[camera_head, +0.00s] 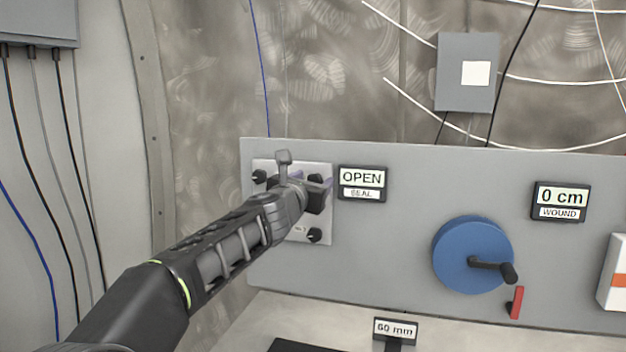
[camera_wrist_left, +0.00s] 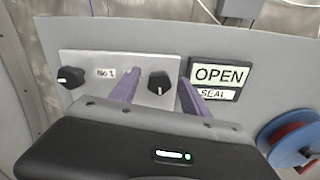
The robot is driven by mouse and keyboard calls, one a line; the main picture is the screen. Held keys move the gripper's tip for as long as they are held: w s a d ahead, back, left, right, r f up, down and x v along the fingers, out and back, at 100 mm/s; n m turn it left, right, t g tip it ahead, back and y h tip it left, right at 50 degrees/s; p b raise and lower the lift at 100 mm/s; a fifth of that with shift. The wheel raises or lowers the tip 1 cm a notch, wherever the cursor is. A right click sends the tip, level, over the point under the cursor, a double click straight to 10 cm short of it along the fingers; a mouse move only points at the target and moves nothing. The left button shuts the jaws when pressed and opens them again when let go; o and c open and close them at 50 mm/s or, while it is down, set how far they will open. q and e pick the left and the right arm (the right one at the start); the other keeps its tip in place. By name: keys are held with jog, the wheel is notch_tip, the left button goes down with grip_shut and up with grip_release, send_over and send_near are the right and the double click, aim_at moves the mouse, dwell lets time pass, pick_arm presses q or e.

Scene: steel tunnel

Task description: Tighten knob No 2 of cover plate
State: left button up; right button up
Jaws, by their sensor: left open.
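The light cover plate (camera_head: 322,215) is on the grey panel and bears black knobs. No label for that knob is readable. In the head view my left gripper (camera_head: 312,181) is at the plate's upper right. A lower knob (camera_head: 314,235) shows below it, and my arm hides the plate's lower left. My right gripper is out of view.
Right of the plate a display (camera_head: 362,182) reads "OPEN SEAL". Further right are a blue wheel (camera_head: 465,255) with a black crank, a red lever (camera_head: 516,303) and a "0 cm WOUND" display (camera_head: 561,201). A "60 mm" sign (camera_head: 395,329) stands in front of the panel.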

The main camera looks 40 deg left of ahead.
pick_arm(q)
jog(key=shift+w+a, duration=0.1)
jog(key=shift+w, duration=0.1)
grip_shut()
dwell(0.6)
